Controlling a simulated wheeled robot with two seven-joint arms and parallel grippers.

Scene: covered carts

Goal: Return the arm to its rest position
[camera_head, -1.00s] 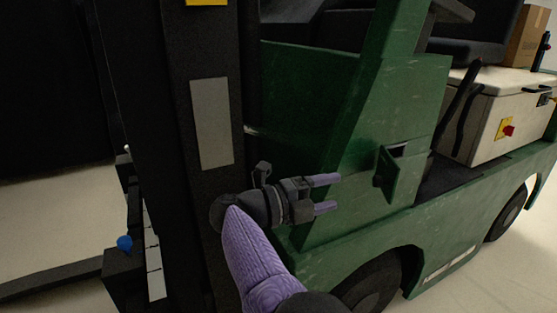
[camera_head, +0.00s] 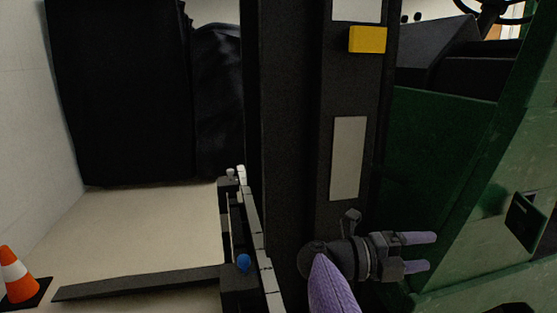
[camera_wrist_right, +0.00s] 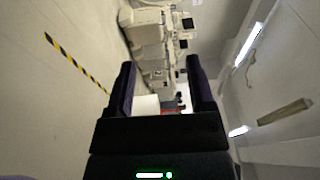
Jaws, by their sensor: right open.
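My right gripper (camera_head: 418,252) is at the lower right of the head view, with two purple fingers spread apart and nothing between them. Its purple sleeved arm comes up from the bottom edge. The gripper is in front of the dark mast and green body of a forklift (camera_head: 450,140); I cannot tell the exact gap. In the right wrist view the gripper's dark fingers (camera_wrist_right: 162,88) are apart, with a distant room behind them. My left gripper is not in view.
The forklift's dark mast (camera_head: 290,140) stands upright at the centre, with a fork (camera_head: 140,283) reaching left along the floor. An orange cone (camera_head: 17,277) stands at the lower left. Black-covered objects (camera_head: 120,90) are at the back left. Pale floor between them is clear.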

